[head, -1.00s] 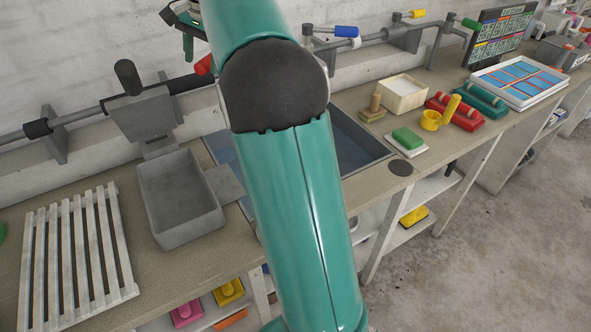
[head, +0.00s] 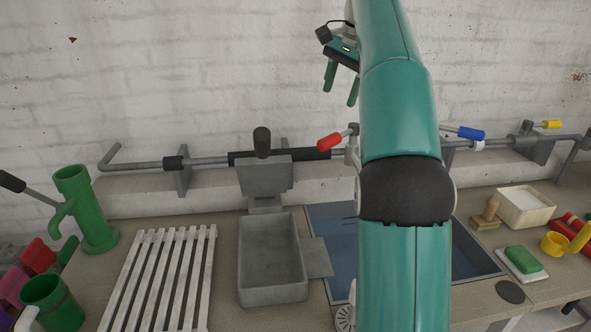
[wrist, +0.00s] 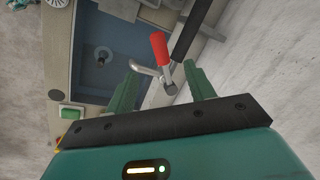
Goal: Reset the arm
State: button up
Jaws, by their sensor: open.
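My gripper (head: 340,97) hangs high in front of the white wall in the head view, fingers pointing down, open and empty. My teal arm (head: 405,120) rises through the right of centre and hides part of the sink and pipe. In the wrist view the two green fingers of my gripper (wrist: 160,72) stand wide apart. A red-handled lever (wrist: 159,48) shows between them there, beyond the fingertips. In the head view this red lever (head: 330,142) sits on the wall pipe, below my gripper and apart from it.
The counter below holds a white slatted rack (head: 160,275), a grey trough (head: 272,262), a blue-lined sink (head: 330,225), a green sponge (head: 523,259) and a cream box (head: 525,205). A green pump (head: 88,210) stands at left. The air around my gripper looks clear.

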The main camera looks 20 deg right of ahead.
jog(key=s+a+f+n+t, duration=0.1)
jog(key=s+a+f+n, duration=0.2)
jog(key=s+a, duration=0.35)
jog(key=s+a+f+n, duration=0.3)
jog(key=s+a+n, duration=0.1)
jog(key=s+a, duration=0.25)
jog(key=s+a+f+n+t, duration=0.1)
jog(key=s+a+f+n, duration=0.2)
jog(key=s+f, duration=0.4)
jog(key=s+a+f+n+h, duration=0.1)
jog(key=s+a+f+n, duration=0.2)
jog(key=f, duration=0.8)
jog(key=s+a, duration=0.2)
jog(key=s, duration=0.2)
jog(key=shift+s+a+f+n+t, duration=0.2)
jog(key=shift+s+n+t, duration=0.1)
jog(key=shift+s+t, duration=0.1)
